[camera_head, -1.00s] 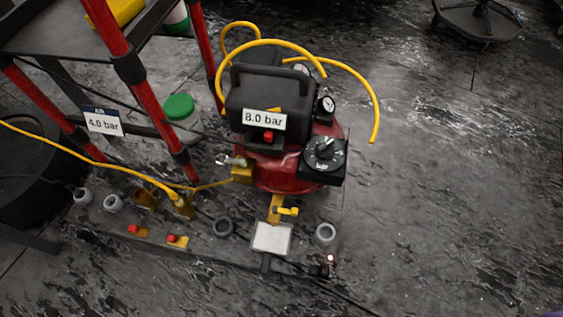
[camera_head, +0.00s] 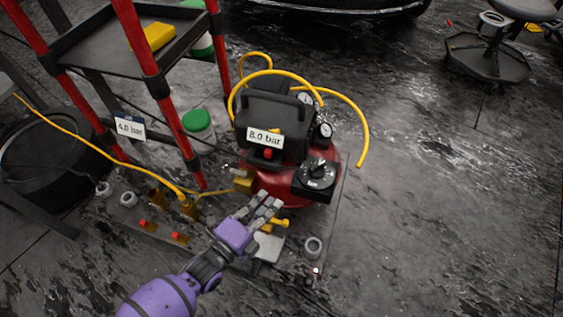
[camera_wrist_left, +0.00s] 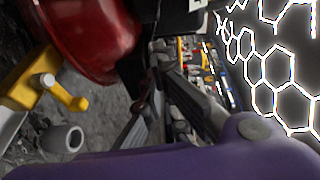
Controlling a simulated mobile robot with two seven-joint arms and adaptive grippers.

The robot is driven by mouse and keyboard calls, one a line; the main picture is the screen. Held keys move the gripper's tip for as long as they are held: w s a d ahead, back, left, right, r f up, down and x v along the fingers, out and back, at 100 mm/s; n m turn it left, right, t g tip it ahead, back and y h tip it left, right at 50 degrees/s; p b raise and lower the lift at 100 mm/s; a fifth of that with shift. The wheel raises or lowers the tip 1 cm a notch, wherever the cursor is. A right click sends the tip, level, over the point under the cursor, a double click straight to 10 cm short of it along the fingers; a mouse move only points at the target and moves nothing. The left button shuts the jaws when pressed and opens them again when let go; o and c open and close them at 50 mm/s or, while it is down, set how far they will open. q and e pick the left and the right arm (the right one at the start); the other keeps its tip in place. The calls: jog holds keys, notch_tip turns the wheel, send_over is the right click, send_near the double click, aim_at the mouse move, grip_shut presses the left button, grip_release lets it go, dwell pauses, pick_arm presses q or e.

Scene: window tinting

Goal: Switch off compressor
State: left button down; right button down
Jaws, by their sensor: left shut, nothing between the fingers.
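The compressor (camera_head: 272,130) stands on the floor in the head view, a red tank with a black housing and an "8.0 bar" label. A red switch (camera_head: 268,153) sits just under the label. A black box with a round knob (camera_head: 317,173) and small gauges are on its right side. My left gripper (camera_head: 268,203) is shut and empty, just in front of the tank's lower front, near a yellow valve handle (camera_head: 276,223). In the left wrist view the red tank (camera_wrist_left: 95,35) and the yellow handle (camera_wrist_left: 62,92) show to the left of the fingers. My right gripper is not in view.
A red-legged rack (camera_head: 105,60) stands left of the compressor, with a "4.0 bar" label (camera_head: 130,127) and a green-lidded jar (camera_head: 198,122) beside it. Yellow hoses (camera_head: 362,125) arch around the compressor. Fittings and red buttons (camera_head: 146,225) line the front left.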

aim_at(268, 153)
pick_arm(q)
jog(key=shift+w+d+r+m+t, duration=0.15)
jog(key=shift+w+d+r+m, duration=0.15)
jog(key=shift+w+r, duration=0.25)
jog(key=shift+w+d+r+m+t, duration=0.15)
jog(key=shift+w+r+m, duration=0.2)
jog(key=shift+w, duration=0.25)
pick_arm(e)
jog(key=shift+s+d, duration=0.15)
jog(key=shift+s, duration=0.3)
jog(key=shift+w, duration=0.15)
